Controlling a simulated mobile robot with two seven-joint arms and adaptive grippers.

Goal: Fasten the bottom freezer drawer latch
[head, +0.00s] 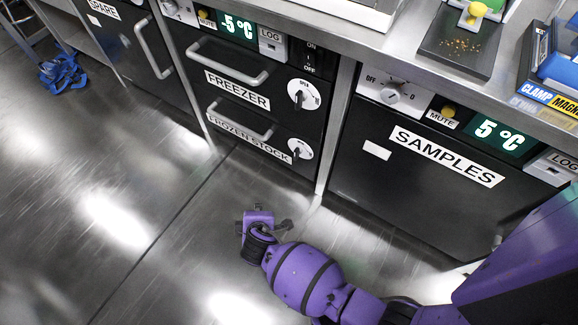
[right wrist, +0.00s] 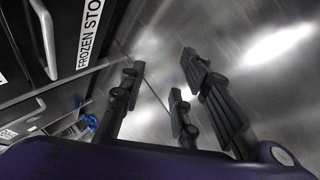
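The bottom freezer drawer (head: 228,126) is black, labelled FROZEN STOCK, and looks closed. Its latch (head: 299,149) is a round white dial with a dark knob at the drawer's right end; its exact setting is too small to read. The drawer's bar handle (head: 240,121) also shows in the right wrist view (right wrist: 47,40), beside the FROZEN STOCK label (right wrist: 90,30). My right gripper (head: 266,222) is low over the floor, in front of and below the latch, apart from it. In the right wrist view its fingers (right wrist: 165,78) are spread and empty. The latch is outside that view. My left gripper is not in view.
The upper FREEZER drawer (head: 225,75) has its own dial latch (head: 303,94). A SAMPLES unit (head: 425,165) stands to the right, a SPARE unit (head: 135,40) to the left. A blue bundle (head: 62,73) lies on the floor at far left. The floor before the drawers is clear.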

